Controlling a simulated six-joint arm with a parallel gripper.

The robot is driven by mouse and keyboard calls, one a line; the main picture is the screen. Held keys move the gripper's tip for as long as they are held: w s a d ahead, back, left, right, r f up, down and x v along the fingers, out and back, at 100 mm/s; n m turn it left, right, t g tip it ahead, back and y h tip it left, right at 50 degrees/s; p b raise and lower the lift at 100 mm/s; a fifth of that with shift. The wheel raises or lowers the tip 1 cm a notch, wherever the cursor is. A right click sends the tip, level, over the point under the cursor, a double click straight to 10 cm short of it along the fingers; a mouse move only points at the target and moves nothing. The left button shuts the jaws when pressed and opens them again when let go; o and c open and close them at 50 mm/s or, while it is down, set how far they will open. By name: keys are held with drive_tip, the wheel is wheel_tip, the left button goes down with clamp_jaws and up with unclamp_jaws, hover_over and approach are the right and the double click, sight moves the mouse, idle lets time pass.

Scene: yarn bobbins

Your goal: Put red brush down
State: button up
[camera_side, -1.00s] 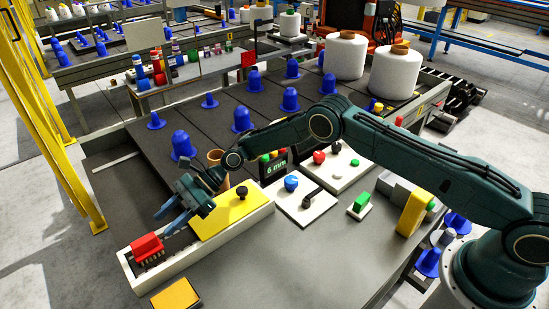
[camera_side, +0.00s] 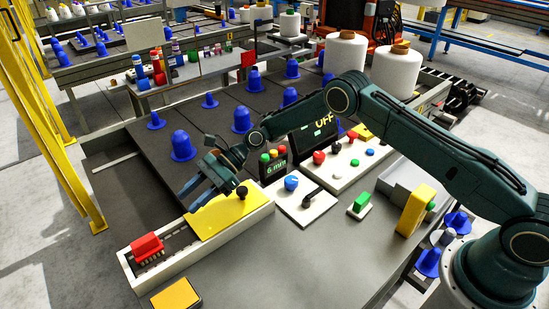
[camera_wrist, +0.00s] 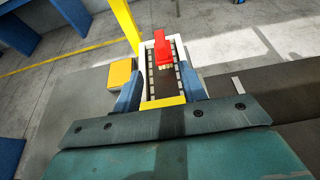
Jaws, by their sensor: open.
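The red brush (camera_side: 147,246) stands in the left end of a white tray (camera_side: 128,268), bristles down on the dark strip. It also shows in the wrist view (camera_wrist: 168,46), ahead of my fingers and apart from them. My gripper (camera_side: 198,190) is open and empty. It is above the back edge of the yellow lid (camera_side: 218,214), to the right of the brush. In the wrist view my gripper's blue fingers (camera_wrist: 160,92) are spread on either side of the tray, with nothing between them.
A black knob (camera_side: 242,192) stands on the yellow lid. A yellow pad (camera_side: 175,296) lies in front of the tray. Control panels with a blue knob (camera_side: 291,183) and several buttons are at right. Blue cones (camera_side: 182,146) stand on the dark bed behind.

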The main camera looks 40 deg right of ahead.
drive_tip(key=shift+r, duration=0.1)
drive_tip(key=d+r+n+t+h, duration=0.25)
drive_tip(key=d+r+n, duration=0.3)
drive_tip(key=r, duration=0.75)
drive_tip(key=s+d+r+n+t+h, duration=0.2)
drive_tip(key=s+d+r+n+h, duration=0.3)
drive_tip(key=s+d+r, duration=0.5)
drive_tip(key=s+d+r+n+h, duration=0.1)
drive_tip(key=s+d+n+h, duration=0.2)
drive_tip(key=s+d, duration=0.4)
drive_tip(key=s+d+r+n+t+h, duration=0.1)
drive_tip(key=s+d+n+h, duration=0.2)
drive_tip(key=s, duration=1.8)
drive_tip(key=d+n, duration=0.1)
drive_tip(key=d, duration=0.2)
drive_tip(key=shift+d, duration=0.4)
drive_tip(key=shift+o, duration=0.5)
drive_tip(key=shift+n, duration=0.25)
drive_tip(key=shift+w+r, duration=0.1)
